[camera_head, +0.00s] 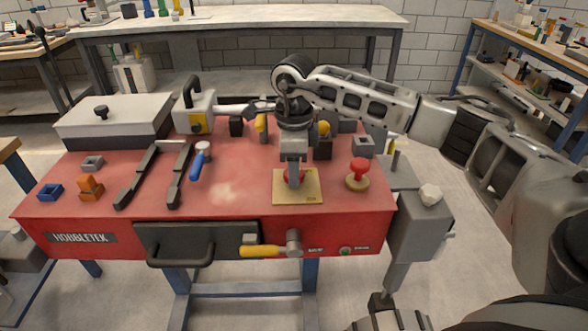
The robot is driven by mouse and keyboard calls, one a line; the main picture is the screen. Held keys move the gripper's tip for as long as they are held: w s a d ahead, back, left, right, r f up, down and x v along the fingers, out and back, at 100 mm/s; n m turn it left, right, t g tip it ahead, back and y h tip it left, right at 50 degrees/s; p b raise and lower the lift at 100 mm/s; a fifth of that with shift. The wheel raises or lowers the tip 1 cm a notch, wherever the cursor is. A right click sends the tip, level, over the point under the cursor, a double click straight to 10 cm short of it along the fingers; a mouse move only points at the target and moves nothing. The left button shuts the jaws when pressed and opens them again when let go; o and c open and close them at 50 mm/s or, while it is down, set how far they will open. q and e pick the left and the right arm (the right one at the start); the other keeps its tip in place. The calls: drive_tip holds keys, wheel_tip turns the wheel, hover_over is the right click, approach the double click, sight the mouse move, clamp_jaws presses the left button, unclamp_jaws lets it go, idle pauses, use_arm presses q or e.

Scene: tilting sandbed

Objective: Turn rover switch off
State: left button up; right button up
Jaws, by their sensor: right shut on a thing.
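A red table-like sandbed unit (240,195) stands in front of me. On its right part lies a square beige plate (312,198) with a red knob (301,178) at its middle. My right gripper (293,181) reaches in from the right and points down over the plate, shut on the red knob, which it mostly hides. No part is readably labelled as the rover switch; I cannot tell whether this knob is it. A red mushroom-shaped knob (359,166) on a round base stands apart, to the right. My left gripper is not in view.
A grey lidded box (115,122), dark rails (140,175) and a blue-handled tool (199,164) lie to the left. Orange (90,187) and blue (50,191) blocks sit at far left. A yellow lever (262,251) and green button (345,251) are on the front face.

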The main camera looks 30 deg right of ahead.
drive_tip(key=shift+w+r+n, duration=0.1)
drive_tip(key=shift+r+n, duration=0.05)
drive_tip(key=shift+n, duration=0.25)
drive_tip(key=o, duration=1)
drive_tip(key=shift+c, duration=0.2)
wheel_tip(320, 180, up, 16)
idle(0.4)
